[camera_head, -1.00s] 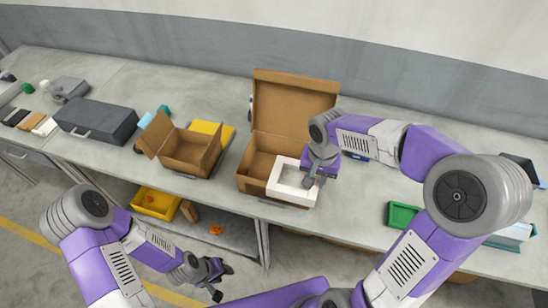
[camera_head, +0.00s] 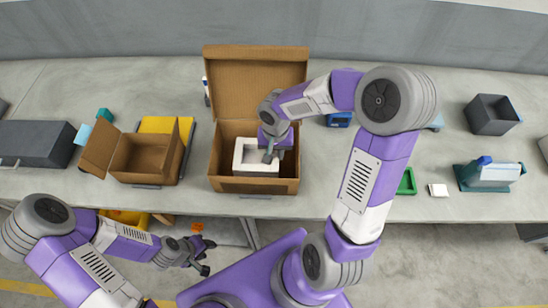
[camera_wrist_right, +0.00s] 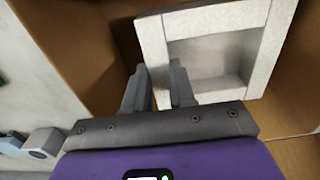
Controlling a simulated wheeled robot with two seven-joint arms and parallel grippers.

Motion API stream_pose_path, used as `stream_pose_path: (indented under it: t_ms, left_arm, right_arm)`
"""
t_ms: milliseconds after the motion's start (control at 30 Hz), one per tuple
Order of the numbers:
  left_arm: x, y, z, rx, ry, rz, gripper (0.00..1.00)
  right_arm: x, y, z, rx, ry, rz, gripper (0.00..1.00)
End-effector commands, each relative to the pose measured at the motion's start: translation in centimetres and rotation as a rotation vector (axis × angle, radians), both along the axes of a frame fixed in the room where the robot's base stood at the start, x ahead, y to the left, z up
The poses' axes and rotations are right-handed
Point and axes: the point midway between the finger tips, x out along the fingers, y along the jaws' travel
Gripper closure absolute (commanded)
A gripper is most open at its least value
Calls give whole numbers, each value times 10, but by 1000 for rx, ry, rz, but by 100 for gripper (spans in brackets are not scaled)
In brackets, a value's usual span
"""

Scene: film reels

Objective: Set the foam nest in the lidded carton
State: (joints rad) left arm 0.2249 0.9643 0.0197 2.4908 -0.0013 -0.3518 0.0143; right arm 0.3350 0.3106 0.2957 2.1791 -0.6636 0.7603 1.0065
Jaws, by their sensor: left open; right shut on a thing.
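The lidded carton (camera_head: 222,172) is a brown cardboard box on the bench, its lid (camera_head: 255,80) standing open at the back. The foam nest (camera_head: 240,168), a white square block with a square hollow, is within the carton's walls, toward the front and middle. Whether it rests on the carton floor I cannot tell. My right gripper (camera_head: 272,157) is shut on a wall of the nest; the right wrist view shows the fingers (camera_wrist_right: 157,88) on either side of that wall and the nest (camera_wrist_right: 210,20) against brown cardboard. My left gripper (camera_head: 206,258) is open and empty, in front of the bench.
A smaller open brown box (camera_head: 150,160) stands left of the carton, with a yellow item (camera_head: 160,124) behind it. A dark grey case (camera_head: 35,143) is further left. A green tray (camera_head: 407,182), a grey bin (camera_head: 492,115) and a teal holder (camera_head: 490,175) are on the right.

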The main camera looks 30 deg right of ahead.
Motion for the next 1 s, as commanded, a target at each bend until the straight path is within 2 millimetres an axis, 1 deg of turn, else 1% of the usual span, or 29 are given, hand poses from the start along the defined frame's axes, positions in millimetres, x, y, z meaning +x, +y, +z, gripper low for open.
stream_pose_path:
  t_ms: [133,233,467,633,667,800,1000]
  left_arm:
    - [0,0,-6,0,0,0,57]
    - [0,0,-9,0,0,0,57]
    - [0,0,-8,0,0,0,57]
    - [0,0,-14,0,0,0,57]
    - [0,0,-12,0,0,0,57]
    - [0,0,-12,0,0,0,57]
    - [0,0,-12,0,0,0,57]
  right_arm:
    - [-1,0,-22,2,6,0,100]
    - [-1,0,-34,2,3,0,100]
    - [0,0,-33,1,0,-1,100]
    - [0,0,-38,1,0,-1,100]
    - [0,0,-37,1,1,-1,71]
    - [0,0,-36,1,0,0,50]
    - [0,0,-36,1,1,0,50]
